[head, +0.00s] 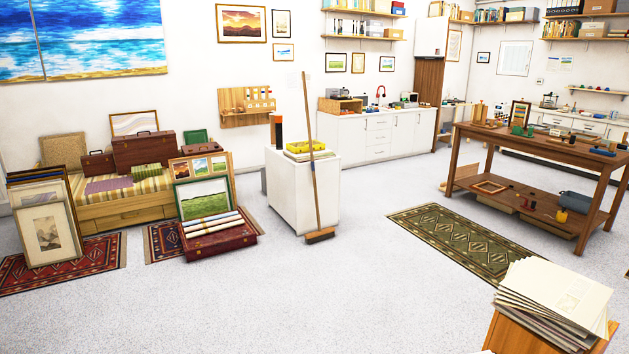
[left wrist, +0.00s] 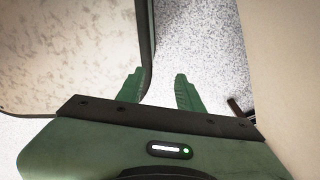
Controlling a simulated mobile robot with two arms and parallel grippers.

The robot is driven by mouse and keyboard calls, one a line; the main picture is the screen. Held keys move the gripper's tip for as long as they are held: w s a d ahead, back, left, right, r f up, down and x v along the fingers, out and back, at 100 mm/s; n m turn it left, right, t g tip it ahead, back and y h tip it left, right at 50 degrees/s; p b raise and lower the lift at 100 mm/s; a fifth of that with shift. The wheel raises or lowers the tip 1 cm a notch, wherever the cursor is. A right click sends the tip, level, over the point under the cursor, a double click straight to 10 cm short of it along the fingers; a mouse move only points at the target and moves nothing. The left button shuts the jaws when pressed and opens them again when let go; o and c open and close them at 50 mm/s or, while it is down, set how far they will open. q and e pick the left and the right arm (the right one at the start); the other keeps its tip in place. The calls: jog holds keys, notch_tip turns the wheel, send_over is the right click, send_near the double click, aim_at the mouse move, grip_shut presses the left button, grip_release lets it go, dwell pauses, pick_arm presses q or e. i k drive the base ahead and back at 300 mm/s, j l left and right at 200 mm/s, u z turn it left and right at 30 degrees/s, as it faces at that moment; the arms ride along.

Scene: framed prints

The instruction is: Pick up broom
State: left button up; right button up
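The broom (head: 313,155) stands upright in the head view, leaning slightly, with its long wooden handle in front of a white cabinet. Its brown brush head (head: 320,236) rests on the floor at the cabinet's front right corner. My left gripper (left wrist: 160,85) shows in the left wrist view with its two green fingers apart and nothing between them but floor behind. The broom cannot be made out in the left wrist view. Neither gripper shows in the head view, and my right gripper is in no frame.
The white cabinet (head: 290,200) holds a yellow tray (head: 305,147). A red case (head: 220,243) with rolled prints lies left of it. A green rug (head: 455,243) and wooden workbench (head: 540,146) are right. Stacked papers (head: 550,300) stand at front right. The central floor (head: 330,290) is clear.

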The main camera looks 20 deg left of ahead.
aim_at(318, 235)
jog(key=i+l+u, duration=0.1)
jog(key=i+u, duration=0.35)
jog(key=i, duration=0.4)
jog(key=i+j, duration=0.15)
jog(key=i, duration=1)
jog(key=i+j+u, duration=0.1)
jog(key=i, duration=1)
jog(key=i+z, duration=0.3)
jog(key=i, duration=0.6)
jog(key=i+j+z, duration=0.25)
jog(key=i, duration=0.6)
jog(key=l, duration=0.05)
